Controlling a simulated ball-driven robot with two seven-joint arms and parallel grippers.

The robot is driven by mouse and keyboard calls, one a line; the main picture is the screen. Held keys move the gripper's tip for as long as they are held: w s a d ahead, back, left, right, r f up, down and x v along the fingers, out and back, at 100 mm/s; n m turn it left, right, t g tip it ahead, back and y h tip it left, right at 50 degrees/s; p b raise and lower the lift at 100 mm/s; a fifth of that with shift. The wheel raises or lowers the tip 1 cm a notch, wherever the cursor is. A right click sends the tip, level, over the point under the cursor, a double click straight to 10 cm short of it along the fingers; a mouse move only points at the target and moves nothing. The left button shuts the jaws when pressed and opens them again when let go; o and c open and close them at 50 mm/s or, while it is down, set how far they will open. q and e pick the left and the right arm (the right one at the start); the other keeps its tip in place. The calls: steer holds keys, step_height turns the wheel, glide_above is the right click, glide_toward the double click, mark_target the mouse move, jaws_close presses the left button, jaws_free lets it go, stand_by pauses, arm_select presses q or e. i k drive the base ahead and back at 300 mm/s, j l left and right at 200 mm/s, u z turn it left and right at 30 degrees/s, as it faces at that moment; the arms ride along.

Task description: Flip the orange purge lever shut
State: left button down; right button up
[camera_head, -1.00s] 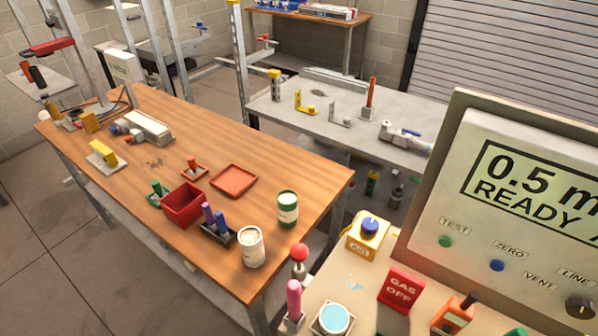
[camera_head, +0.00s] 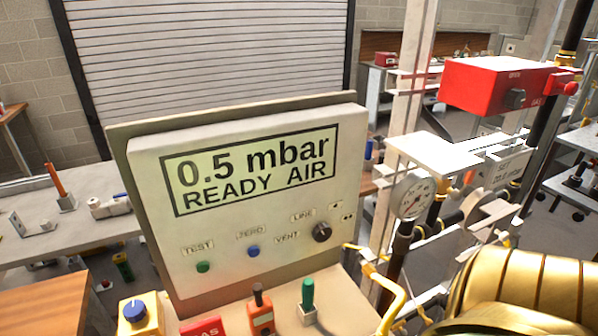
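No lever is clearly marked as the purge lever. An upright orange handle (camera_head: 57,180) stands on a small base on the grey bench at the left. An orange piece with a black knobbed top (camera_head: 262,314) stands in front of the panel at the bottom; I cannot tell whether it is a lever. Neither of my grippers is identifiable in this view.
A grey panel (camera_head: 345,165) reads "0.5 mbar READY AIR". Near it are a green-handled piece (camera_head: 308,296), a blue-knobbed yellow block (camera_head: 135,312) and a yellow pipe (camera_head: 395,290). A round gauge (camera_head: 413,194) and a red box (camera_head: 487,86) stand at right.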

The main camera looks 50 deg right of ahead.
mark_target(457, 194)
steer(key=l+z, duration=0.1)
steer(key=z, duration=2.15)
